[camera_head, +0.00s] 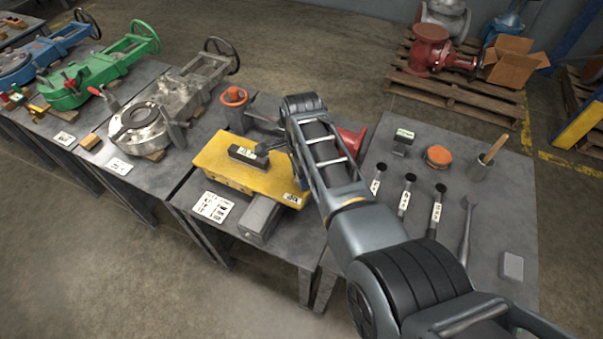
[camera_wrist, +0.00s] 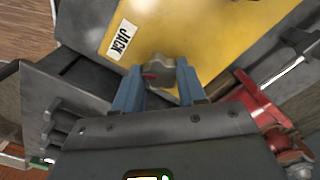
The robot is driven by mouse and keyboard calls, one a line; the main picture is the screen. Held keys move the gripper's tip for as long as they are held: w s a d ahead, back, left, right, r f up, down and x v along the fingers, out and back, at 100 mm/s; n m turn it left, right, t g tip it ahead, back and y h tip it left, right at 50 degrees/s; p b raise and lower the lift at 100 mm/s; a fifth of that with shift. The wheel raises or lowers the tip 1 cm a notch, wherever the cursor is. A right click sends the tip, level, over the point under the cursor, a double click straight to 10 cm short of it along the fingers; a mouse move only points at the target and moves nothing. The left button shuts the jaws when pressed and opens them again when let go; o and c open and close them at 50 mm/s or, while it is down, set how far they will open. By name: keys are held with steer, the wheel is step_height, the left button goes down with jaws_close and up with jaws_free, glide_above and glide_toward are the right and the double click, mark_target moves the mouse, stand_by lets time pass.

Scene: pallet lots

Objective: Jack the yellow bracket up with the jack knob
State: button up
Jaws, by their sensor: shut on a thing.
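The yellow bracket (camera_head: 253,174) lies on a grey table in the head view, and its yellow face fills the top of the wrist view (camera_wrist: 215,35). A label reading "JACK" (camera_wrist: 122,40) is on it. The grey jack knob (camera_wrist: 158,70) sits at the bracket's near edge in the wrist view. My gripper (camera_wrist: 157,88) has its two blue fingers on either side of the knob, shut on it. In the head view my arm hides part of the bracket's right side and the gripper is hard to make out. A dark block with a label (camera_head: 246,154) rests on top of the bracket.
A red part (camera_head: 352,140) stands behind my arm. An orange handwheel (camera_head: 234,97) is behind the bracket. Several black-handled tools (camera_head: 407,192) lie on the right table with an orange tin (camera_head: 438,156). A grey valve (camera_head: 140,128) occupies the left table.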

steer(key=m, duration=0.5)
steer(key=shift+m, duration=0.3)
steer(key=m, duration=0.5)
steer(key=shift+b, duration=0.35)
steer(key=shift+m, duration=0.4)
steer(key=o, duration=1.1)
steer(key=shift+c, duration=0.2)
steer(key=shift+r, duration=3.9)
